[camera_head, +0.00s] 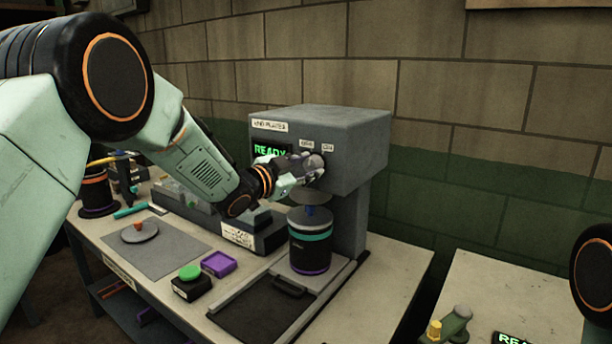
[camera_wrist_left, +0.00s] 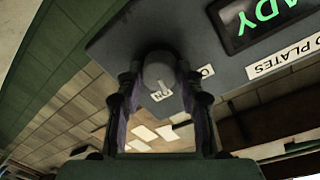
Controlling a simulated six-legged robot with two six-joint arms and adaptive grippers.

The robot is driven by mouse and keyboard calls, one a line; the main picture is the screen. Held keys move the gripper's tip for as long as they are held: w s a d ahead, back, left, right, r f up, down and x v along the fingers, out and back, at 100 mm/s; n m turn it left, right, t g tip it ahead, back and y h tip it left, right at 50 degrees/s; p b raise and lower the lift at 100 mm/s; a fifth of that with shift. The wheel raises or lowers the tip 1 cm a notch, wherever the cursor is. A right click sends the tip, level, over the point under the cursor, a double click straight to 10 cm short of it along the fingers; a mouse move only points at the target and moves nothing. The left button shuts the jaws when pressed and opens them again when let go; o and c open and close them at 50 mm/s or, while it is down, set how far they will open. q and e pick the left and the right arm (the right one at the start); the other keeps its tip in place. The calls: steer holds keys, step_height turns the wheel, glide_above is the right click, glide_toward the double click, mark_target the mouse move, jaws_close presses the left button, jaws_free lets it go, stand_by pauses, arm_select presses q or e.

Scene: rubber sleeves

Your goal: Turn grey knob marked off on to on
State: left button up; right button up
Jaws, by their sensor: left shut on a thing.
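The grey knob (camera_wrist_left: 159,72) sits on the front face of the grey machine (camera_head: 352,128). In the wrist view its round end shows between the two fingers of my left gripper (camera_wrist_left: 160,90). In the head view my left gripper (camera_head: 306,170) reaches the machine's front from the left and is shut on the knob, largely hiding it. Two small white labels (camera_head: 306,145) (camera_head: 327,148) sit above the knob. In the wrist view, one label (camera_wrist_left: 162,94) beside the knob seems to read ON; the other is partly hidden. I cannot tell the knob's exact setting.
A green READY display (camera_head: 269,150) is left of the knob. A dark canister (camera_head: 310,246) with teal and purple bands stands below the machine head. A green button box (camera_head: 191,281) and purple tray (camera_head: 219,264) are on the bench. A second table (camera_head: 500,290) stands at right.

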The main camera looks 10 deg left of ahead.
arm_select(q)
steer(key=shift+r+m+b, duration=0.15)
steer(key=shift+m+b, duration=1.35)
steer(key=shift+m, duration=0.5)
steer(key=o, duration=1.2)
steer(key=shift+s+d, duration=0.1)
steer(key=shift+c, duration=0.2)
